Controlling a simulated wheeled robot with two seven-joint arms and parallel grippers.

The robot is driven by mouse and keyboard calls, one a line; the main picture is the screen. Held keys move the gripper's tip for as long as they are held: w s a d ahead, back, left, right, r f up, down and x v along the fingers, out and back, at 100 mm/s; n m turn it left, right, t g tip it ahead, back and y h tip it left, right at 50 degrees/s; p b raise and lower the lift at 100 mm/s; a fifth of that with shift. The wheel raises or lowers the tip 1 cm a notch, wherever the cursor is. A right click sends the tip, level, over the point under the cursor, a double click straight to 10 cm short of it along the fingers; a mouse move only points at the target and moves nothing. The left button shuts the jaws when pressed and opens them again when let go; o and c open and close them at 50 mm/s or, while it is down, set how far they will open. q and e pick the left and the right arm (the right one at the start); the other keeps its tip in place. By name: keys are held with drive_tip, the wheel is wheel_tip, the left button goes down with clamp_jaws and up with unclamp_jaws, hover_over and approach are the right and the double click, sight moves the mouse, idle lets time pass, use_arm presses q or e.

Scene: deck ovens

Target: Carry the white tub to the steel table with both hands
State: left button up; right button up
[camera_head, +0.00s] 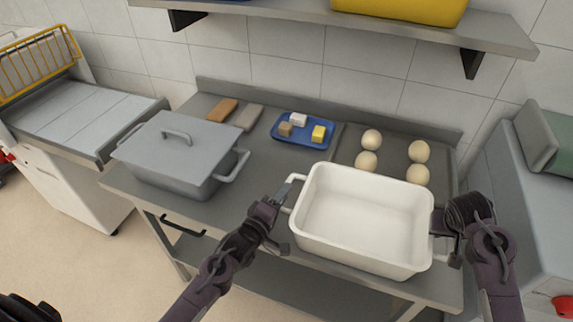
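The white tub (362,220) is an empty, open rectangular box over the front right part of the steel table (262,172). I cannot tell whether it rests on the top or is slightly raised. My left gripper (284,194) is at the tub's left handle (296,178); its fingers overlap the handle, but their closure is unclear. My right gripper (441,240) is at the tub's right end, where my wrist and hand hide most of the handle and fingers.
A lidded grey pan (180,150) stands at the left of the table. Behind lie a blue tray (305,139) with small blocks and several dough balls (371,139). A shelf (350,20) overhangs the back. A white-sided unit (80,110) stands left.

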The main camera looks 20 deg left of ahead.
drive_tip(key=shift+r, duration=0.1)
drive_tip(key=shift+s+a+r, duration=0.1)
drive_tip(key=shift+s+r, duration=0.05)
drive_tip(key=shift+r, duration=0.1)
use_arm(q)
drive_tip(key=v, duration=1.1)
drive_tip(key=shift+s, duration=0.15)
use_arm(e)
drive_tip(key=v, duration=0.7)
drive_tip(key=shift+f, duration=0.1)
